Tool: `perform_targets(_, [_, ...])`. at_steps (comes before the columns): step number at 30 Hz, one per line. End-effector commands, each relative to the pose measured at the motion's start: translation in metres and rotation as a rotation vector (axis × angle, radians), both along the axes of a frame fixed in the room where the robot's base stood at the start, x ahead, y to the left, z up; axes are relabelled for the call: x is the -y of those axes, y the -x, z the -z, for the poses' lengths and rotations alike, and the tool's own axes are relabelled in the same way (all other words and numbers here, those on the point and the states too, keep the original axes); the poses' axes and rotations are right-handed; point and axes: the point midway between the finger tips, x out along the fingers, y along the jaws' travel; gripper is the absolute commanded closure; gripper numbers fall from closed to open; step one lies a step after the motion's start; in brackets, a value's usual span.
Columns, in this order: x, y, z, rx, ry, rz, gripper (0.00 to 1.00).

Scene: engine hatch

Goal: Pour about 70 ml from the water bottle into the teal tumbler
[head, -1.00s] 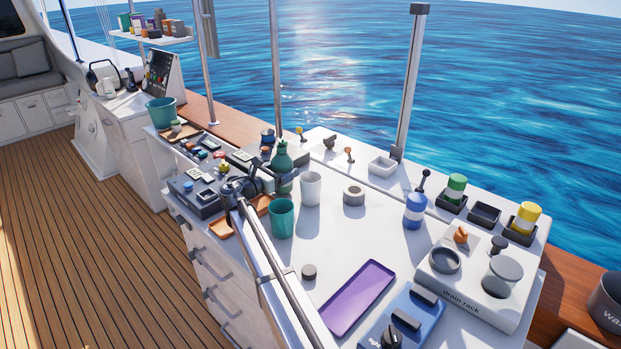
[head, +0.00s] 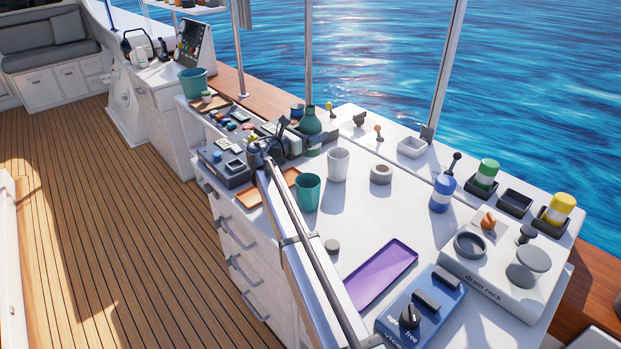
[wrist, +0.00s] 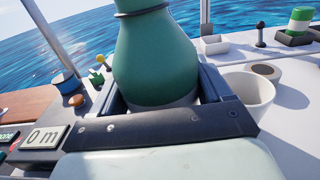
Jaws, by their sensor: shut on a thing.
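The water bottle appears as a dark green bottle (head: 311,124) in the head view, behind the white cup and the teal tumbler. My gripper (head: 303,138) is shut around its body. In the wrist view the green bottle (wrist: 155,60) sits between the fingers of my gripper (wrist: 160,92), and its top is out of frame. The bottle looks roughly upright; the head view suggests it is a little above the counter. The teal tumbler (head: 308,193) stands upright on the white counter, nearer the camera and apart from the bottle. Its contents cannot be seen.
A white cup (head: 338,164) stands close to the tumbler, also in the wrist view (wrist: 248,92). A grey ring (head: 381,174), orange tray (head: 283,181), purple tray (head: 382,272) and dark puck (head: 332,246) lie around. A drain rack (head: 500,285) stands at right.

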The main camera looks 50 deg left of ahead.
Motion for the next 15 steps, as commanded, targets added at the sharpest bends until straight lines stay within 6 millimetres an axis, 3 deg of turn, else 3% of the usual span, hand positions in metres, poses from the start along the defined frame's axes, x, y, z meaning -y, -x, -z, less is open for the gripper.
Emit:
perform_targets(6, [0.0, 0.0, -0.022, 0.0, -0.001, 0.0, 0.65])
perform_targets(15, [0.008, 0.039, -0.021, 0.0, 0.0, -0.002, 0.65])
